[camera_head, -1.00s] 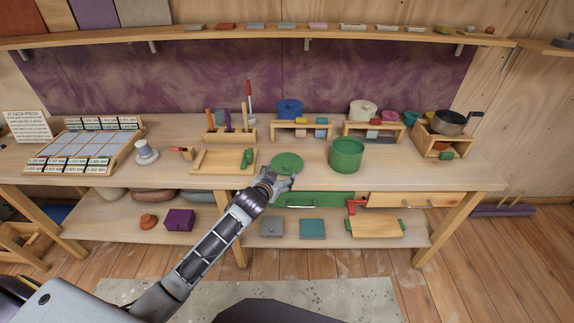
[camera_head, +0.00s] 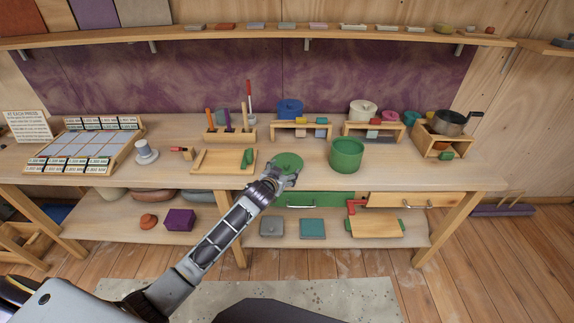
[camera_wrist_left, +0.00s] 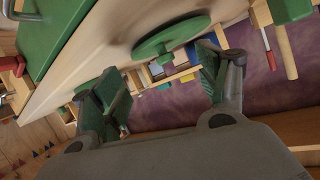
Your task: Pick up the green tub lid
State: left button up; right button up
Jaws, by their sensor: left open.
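The green tub lid (camera_head: 288,161) is a flat disc with a small knob, lying on the workbench near its front edge. It also shows in the wrist view (camera_wrist_left: 171,37), a little beyond my fingertips. The open green tub (camera_head: 347,158) stands to the right of the lid. My left gripper (camera_head: 282,179) is at the bench's front edge, at the near side of the lid, and overlaps its near rim in the head view. Its fingers (camera_wrist_left: 160,85) are spread with nothing between them. Whether they touch the lid is unclear. My right gripper is out of view.
A wooden tray (camera_head: 213,161) with a green block lies left of the lid. A green drawer front (camera_head: 320,200) is just below the bench edge.

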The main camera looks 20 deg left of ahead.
aim_at(289, 167)
pick_arm(q)
jog(key=shift+x, duration=2.6)
jog(key=shift+d, duration=0.1)
jog(key=c, duration=1.1)
